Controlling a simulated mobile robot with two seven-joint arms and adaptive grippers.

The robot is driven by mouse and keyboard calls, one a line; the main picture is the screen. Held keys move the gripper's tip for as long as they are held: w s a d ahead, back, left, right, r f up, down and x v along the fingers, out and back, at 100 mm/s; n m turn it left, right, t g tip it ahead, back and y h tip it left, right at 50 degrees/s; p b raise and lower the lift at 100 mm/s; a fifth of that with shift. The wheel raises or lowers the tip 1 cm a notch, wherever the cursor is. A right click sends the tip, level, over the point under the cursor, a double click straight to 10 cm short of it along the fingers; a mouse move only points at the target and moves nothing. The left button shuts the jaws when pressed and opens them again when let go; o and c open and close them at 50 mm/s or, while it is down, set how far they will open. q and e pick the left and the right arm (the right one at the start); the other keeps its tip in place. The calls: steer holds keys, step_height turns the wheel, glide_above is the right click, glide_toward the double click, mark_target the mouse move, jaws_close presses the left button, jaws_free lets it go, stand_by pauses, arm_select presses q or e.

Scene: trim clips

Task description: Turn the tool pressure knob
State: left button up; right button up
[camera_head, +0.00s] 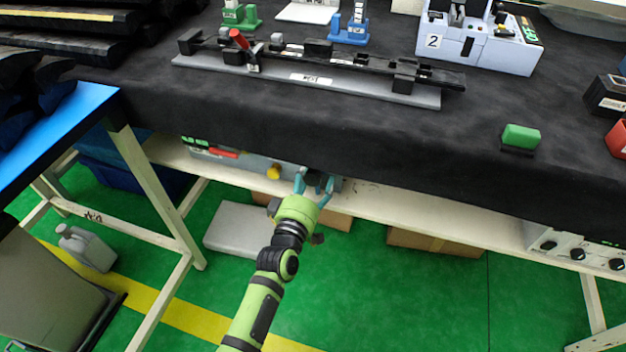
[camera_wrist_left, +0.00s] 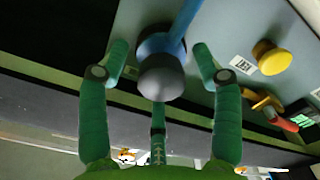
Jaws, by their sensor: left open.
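A grey control box (camera_head: 250,163) sits on the shelf under the table edge, and its grey face (camera_wrist_left: 222,25) fills the upper wrist view. A round dark grey knob (camera_wrist_left: 160,82) stands out from that face, with a blue part behind it. My left gripper (camera_head: 314,181) reaches the right end of the box. Its green fingers are open, one on each side of the knob and a third below it, with visible gaps at the sides. In the head view the fingers partly hide the knob. My right gripper is not in view.
A yellow knob (camera_wrist_left: 271,58) and a red part (camera_wrist_left: 283,122) are on the same box, right of the grey knob in the wrist view. The black-covered table (camera_head: 330,135) overhangs the shelf (camera_head: 450,208). Cardboard boxes (camera_head: 440,242) lie below.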

arm_select(q)
steer(key=c, duration=1.1)
steer(key=shift+c, duration=0.2)
steer(key=shift+m, duration=0.4)
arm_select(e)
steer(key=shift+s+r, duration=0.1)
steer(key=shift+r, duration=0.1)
